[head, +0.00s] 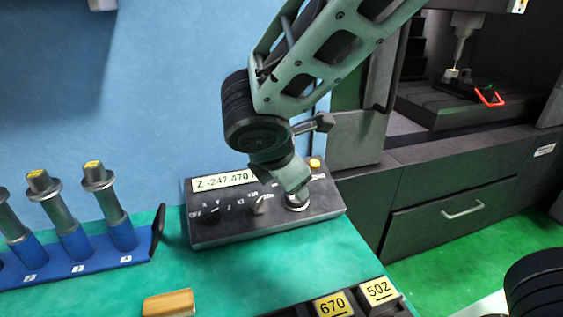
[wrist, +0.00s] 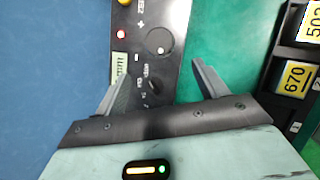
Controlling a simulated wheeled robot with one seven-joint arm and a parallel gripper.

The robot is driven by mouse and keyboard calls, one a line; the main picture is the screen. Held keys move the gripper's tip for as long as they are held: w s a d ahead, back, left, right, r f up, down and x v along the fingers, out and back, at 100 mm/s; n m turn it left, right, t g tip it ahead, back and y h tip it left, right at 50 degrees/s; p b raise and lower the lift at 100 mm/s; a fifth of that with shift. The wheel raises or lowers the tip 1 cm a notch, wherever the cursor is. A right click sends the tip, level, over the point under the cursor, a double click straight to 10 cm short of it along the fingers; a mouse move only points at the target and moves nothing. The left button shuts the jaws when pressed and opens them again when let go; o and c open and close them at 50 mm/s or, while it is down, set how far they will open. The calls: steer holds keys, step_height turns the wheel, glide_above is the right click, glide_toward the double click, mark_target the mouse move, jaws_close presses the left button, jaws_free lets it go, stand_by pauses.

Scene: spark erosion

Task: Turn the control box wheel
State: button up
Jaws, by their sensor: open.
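The control box (head: 240,230) is a dark slanted panel on the green table, with a display reading Z -247.470, small knobs and a round wheel (head: 297,204) at its right end. In the wrist view the wheel (wrist: 159,41) is a grey disc with a small pale spot, just beyond the fingertips. My gripper (head: 298,192) is over the right part of the box and partly hides the wheel in the head view. In the wrist view my gripper (wrist: 157,72) is open and empty, its fingers apart on either side of the panel's width. I cannot tell whether it touches the box.
A blue rack (head: 90,265) with several metal tool holders stands at the left. A wooden block (head: 169,303) lies in front. A dark holder with yellow labels (head: 333,304) is at the front right. The machine (head: 450,165) stands at the right. A dark knob (wrist: 154,87) lies between my fingers.

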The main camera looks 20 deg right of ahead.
steer(key=shift+v, duration=2.3)
steer(key=s+f+m+g+y, duration=0.2)
steer(key=s+m, duration=0.4)
steer(key=s, duration=0.3)
steer(key=s+f+m+g+y, duration=0.3)
steer(key=s+f+m, duration=0.1)
steer(key=s+m, duration=0.3)
steer(key=shift+s+d+f+m+g, duration=0.15)
steer(key=shift+s+m+g, duration=0.2)
steer(key=shift+s, duration=0.75)
